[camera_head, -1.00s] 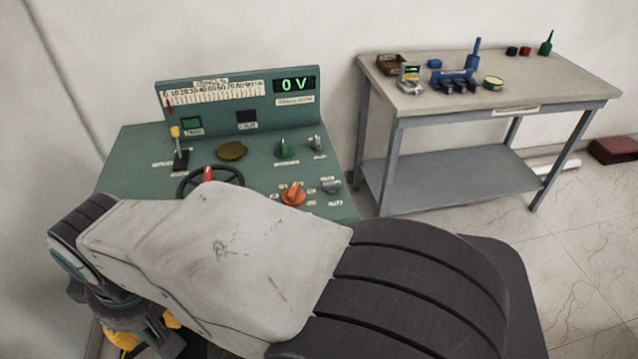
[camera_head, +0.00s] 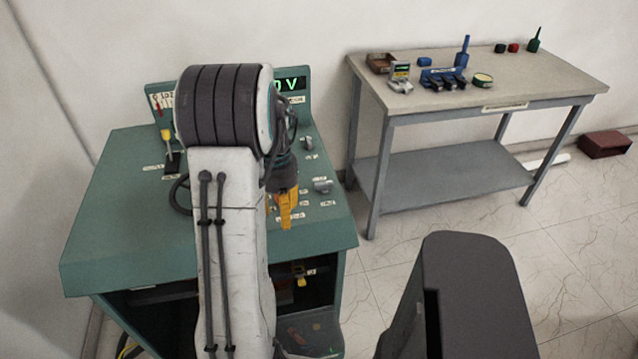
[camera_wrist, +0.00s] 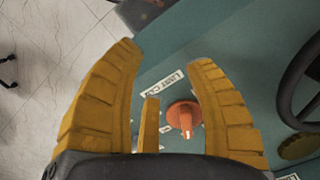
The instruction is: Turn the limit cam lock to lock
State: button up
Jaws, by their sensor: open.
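The limit cam lock is an orange rotary knob (camera_wrist: 184,113) on the green panel, beside a white label (camera_wrist: 163,84) that appears to read "LIMIT CAM". Its raised grip points toward the bottom of the wrist view, with a light mark at that end. My gripper (camera_wrist: 167,58) is open, its yellow fingers spread on either side of the knob in that view. The knob shows closer to the right finger, and no finger visibly grips it. In the head view my gripper (camera_head: 287,222) hangs over the panel's right part and hides the knob.
A grey knob (camera_head: 322,186) sits right of my gripper on the green console (camera_head: 120,225). A black handwheel (camera_wrist: 303,85) lies at the right of the wrist view. A lever (camera_head: 168,145) stands at the panel's left. A workbench (camera_head: 480,97) with small items stands at right.

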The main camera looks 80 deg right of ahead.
aim_at(322, 184)
jog(key=s+d+m, duration=0.1)
jog(key=s+d, duration=0.1)
jog(key=d, duration=0.1)
jog(key=s+d+m, duration=0.2)
jog(key=d, duration=0.1)
jog(key=s+d+m, duration=0.2)
jog(key=d, duration=0.2)
jog(key=shift+s+f+h, duration=0.15)
jog(key=shift+f+h, duration=0.15)
jog(key=d+r+m, duration=0.2)
jog(key=m, duration=0.1)
jog(key=s+d+r+m, duration=0.1)
jog(key=d+m, duration=0.1)
jog(key=shift+r+h, duration=0.25)
jog(key=shift+h, duration=0.05)
jog(key=shift+r+m, duration=0.3)
jog(key=shift+m, duration=0.4)
jog(key=shift+a+r+m, duration=0.15)
jog(key=shift+m, duration=0.75)
jog(key=shift+a+f+m, duration=0.1)
jog(key=shift+f+m, duration=0.15)
jog(key=shift+m, duration=0.05)
jog(key=shift+f, duration=3.4)
